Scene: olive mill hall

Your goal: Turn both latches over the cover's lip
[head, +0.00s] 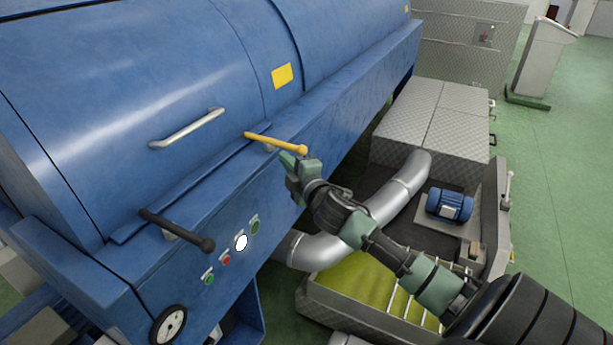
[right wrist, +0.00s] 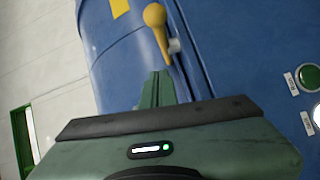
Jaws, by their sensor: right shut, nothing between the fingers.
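The yellow latch (head: 275,143) is on the front of the blue machine, its knob pointing right and its thin end at the far end of the cover's lip (head: 190,190). It also shows in the right wrist view (right wrist: 156,27), just beyond my fingertips. The black latch (head: 178,230) is nearer, its knob pointing to the lower right and its other end at the lip. I cannot tell how firmly either latch sits over the lip. My right gripper (head: 287,162) is shut and empty, just below the yellow latch's knob; contact is unclear. My left gripper is out of view.
A silver handle (head: 187,128) is on the blue cover (head: 130,80). Below the latches are several buttons (head: 241,242) and a round gauge (head: 168,325). A silver pipe (head: 390,195) and a blue motor (head: 450,205) lie behind my right arm. Green floor is open at right.

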